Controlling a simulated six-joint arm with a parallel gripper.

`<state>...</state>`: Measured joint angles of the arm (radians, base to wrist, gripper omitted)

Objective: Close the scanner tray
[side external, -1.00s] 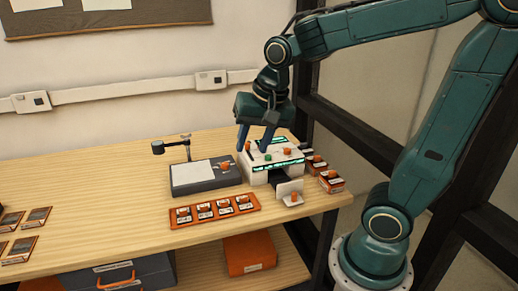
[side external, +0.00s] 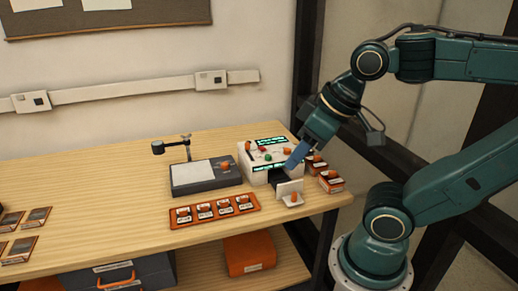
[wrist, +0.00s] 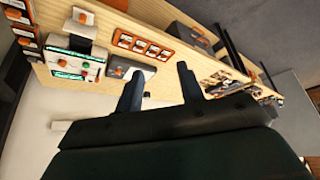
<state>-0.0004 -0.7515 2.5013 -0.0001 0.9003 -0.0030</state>
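The scanner (side external: 256,160) is a white box with green-lit strips and coloured buttons on top, at the table's right end. Its tray is pulled out at the front: a dark slide behind a white front panel (side external: 290,187) with an orange knob (side external: 293,197). In the wrist view the scanner (wrist: 77,57) and the extended tray's panel (wrist: 83,16) are at upper left. My gripper (wrist: 158,70) is open and empty, its two fingers well apart. In the side view my gripper (side external: 291,167) overlaps the scanner's right side and tray; contact cannot be told.
Orange-and-white boxes (side external: 331,182) stand right of the scanner. An orange rack (side external: 215,209) with several labelled items lies front left of the tray. A dark grey stand with a white plate (side external: 206,176) is left of the scanner.

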